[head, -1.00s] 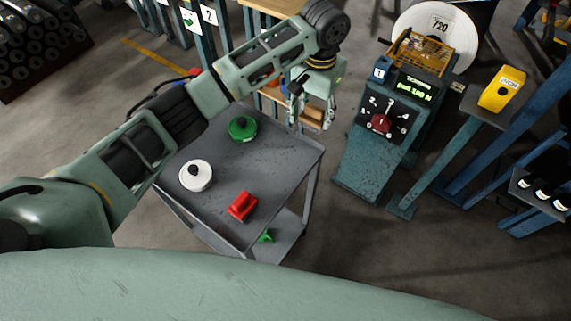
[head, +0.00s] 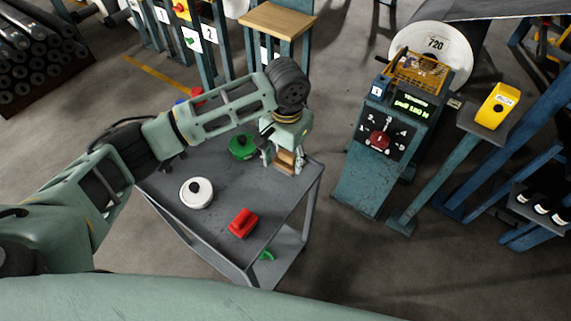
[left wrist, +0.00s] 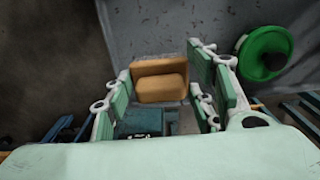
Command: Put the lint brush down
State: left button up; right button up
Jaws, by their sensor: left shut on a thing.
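The lint brush (head: 285,160), a tan-brown block, is held between the fingers of my left gripper (head: 284,168). My left gripper is shut on it, over the far right corner of the grey cart's top (head: 225,182). In the left wrist view the brush (left wrist: 160,84) shows between the two green-padded fingers, with the grey top beyond. I cannot tell whether the brush touches the top. My right gripper is not in view.
A green round lidded thing (head: 242,146) stands just left of the gripper. A white round one (head: 196,192) and a red block (head: 243,222) are also on the top. A teal machine (head: 378,150) stands right of the cart. Bare top lies between these things.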

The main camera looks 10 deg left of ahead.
aim_at(286, 161)
pick_arm(q)
jog(key=shift+s+a+f, duration=0.1)
jog(key=shift+s+f, duration=0.05)
jog(key=shift+f, duration=0.2)
notch_tip(286, 161, down, 4)
jog(key=shift+r, duration=0.25)
jog(key=o, duration=0.8)
jog(key=shift+o, duration=1.2)
